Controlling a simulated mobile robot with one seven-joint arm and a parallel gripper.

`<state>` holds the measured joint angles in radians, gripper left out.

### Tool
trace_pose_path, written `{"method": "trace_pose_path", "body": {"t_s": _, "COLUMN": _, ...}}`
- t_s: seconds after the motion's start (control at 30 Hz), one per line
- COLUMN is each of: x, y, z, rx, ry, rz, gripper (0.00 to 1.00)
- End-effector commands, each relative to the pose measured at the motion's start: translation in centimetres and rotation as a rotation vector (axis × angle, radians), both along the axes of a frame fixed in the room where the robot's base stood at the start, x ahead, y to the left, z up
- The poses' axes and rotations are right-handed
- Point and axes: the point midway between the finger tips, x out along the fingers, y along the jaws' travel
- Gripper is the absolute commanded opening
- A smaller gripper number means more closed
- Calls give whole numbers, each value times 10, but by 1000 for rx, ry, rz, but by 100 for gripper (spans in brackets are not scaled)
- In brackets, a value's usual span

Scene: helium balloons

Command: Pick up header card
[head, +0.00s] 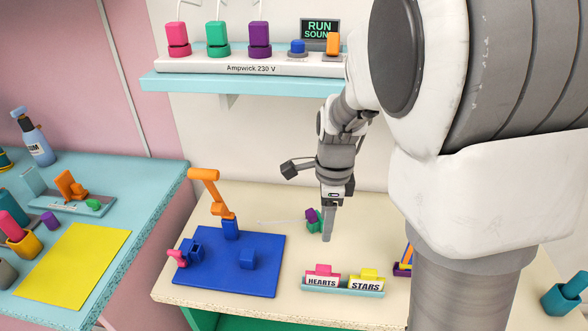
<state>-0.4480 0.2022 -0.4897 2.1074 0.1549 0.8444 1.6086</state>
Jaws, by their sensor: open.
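Two cards stand in a light teal tray (343,289) near the front edge of the cream table. One reads HEARTS (321,282) and has a pink block on top. The other reads STARS (366,286) and has a yellow block on top. Nothing in view is marked as a header card; these two are the only labelled cards. My gripper (327,232) points down above the table, behind the tray and apart from the cards. It is seen edge-on, open, and I see nothing held in it.
A green and purple object (313,220) is beside my gripper, partly hidden. My arm hides much of the right side. A shelf (240,84) is above.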

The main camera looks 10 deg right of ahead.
Motion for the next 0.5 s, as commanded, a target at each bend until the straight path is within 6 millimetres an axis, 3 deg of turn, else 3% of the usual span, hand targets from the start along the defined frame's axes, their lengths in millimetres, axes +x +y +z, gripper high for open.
{"method": "trace_pose_path", "body": {"t_s": 0.27, "x": 5, "y": -1, "z": -26, "rx": -21, "ry": 22, "rz": -94, "gripper": 62}}
{"method": "trace_pose_path", "body": {"t_s": 0.5, "x": 4, "y": -2, "z": -79, "rx": -22, "ry": 24, "rz": -93, "gripper": 62}}
